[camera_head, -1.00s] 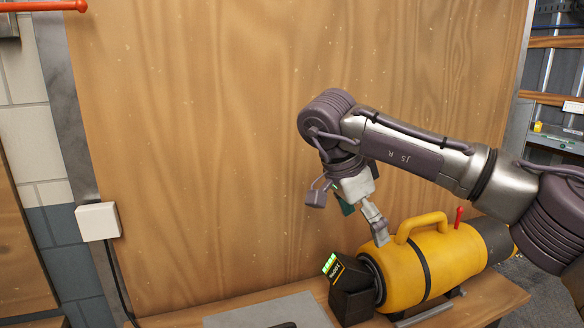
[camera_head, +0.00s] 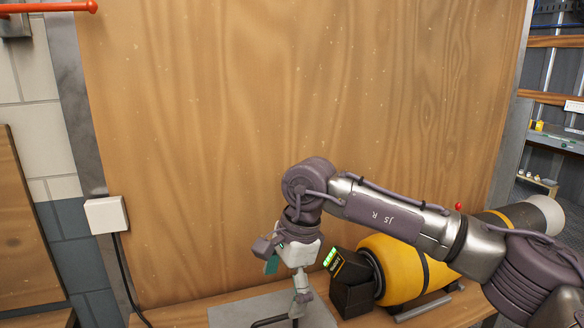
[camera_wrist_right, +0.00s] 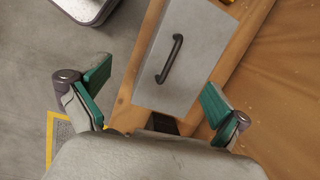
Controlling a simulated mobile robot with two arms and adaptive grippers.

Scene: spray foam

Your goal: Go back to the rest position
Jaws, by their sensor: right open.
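My right gripper (camera_head: 290,282) is in front of the wooden panel, fingers pointing down above the grey flat surface at the bottom of the head view. In the right wrist view my right gripper (camera_wrist_right: 155,88) shows two teal-padded fingers spread wide with nothing between them. Beyond them is a grey panel (camera_wrist_right: 190,70) with a black bar handle (camera_wrist_right: 170,58). The fingers look apart from the handle. My left gripper is not in view.
A yellow cylinder device (camera_head: 402,272) lies on the wooden bench, partly hidden by my right forearm. A black box with a green display (camera_head: 350,270) is at its left end, close to my gripper. A white wall box (camera_head: 105,214) is at left. The wooden panel (camera_head: 200,130) stands behind.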

